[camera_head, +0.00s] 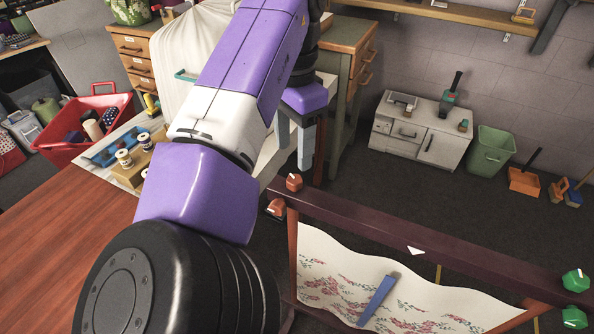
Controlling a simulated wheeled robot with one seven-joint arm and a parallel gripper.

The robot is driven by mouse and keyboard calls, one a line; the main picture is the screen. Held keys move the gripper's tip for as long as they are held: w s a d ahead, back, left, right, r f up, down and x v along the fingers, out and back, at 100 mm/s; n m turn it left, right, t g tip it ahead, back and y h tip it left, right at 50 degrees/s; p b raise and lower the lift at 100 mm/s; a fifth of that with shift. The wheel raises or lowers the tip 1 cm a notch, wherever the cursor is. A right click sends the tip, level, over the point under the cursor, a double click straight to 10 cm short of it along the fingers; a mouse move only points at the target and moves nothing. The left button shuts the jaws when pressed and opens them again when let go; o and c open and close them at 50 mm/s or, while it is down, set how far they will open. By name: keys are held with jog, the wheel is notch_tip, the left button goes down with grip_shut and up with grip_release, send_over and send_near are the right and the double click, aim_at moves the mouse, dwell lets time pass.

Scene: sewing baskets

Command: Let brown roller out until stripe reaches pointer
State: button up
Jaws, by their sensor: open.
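A dark red-brown frame bar (350,215) runs across the lower right. A white triangular pointer (416,251) sits on it. Two orange-brown knobs, upper (293,182) and lower (276,208), are at its left end; two green knobs, upper (575,280) and lower (574,317), are at its right end. Pale flowered cloth (320,250) sags below the bar. A slanted blue strip (378,300) shows on the cloth, below and left of the pointer; I cannot tell whether it is the stripe. My gripper (293,160) is open and empty, fingers down, above the orange-brown knobs in the picture.
A wooden table (60,240) fills the lower left, and my arm covers the middle. A red basket (75,148) and thread spools (124,158) are at left. A white cabinet (428,150) and green bin (490,150) stand by the back wall. Dark floor before them is clear.

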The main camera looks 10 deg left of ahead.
aim_at(295, 179)
notch_tip(295, 179, down, 8)
jog(key=shift+r, duration=0.25)
grip_shut()
dwell(0.3)
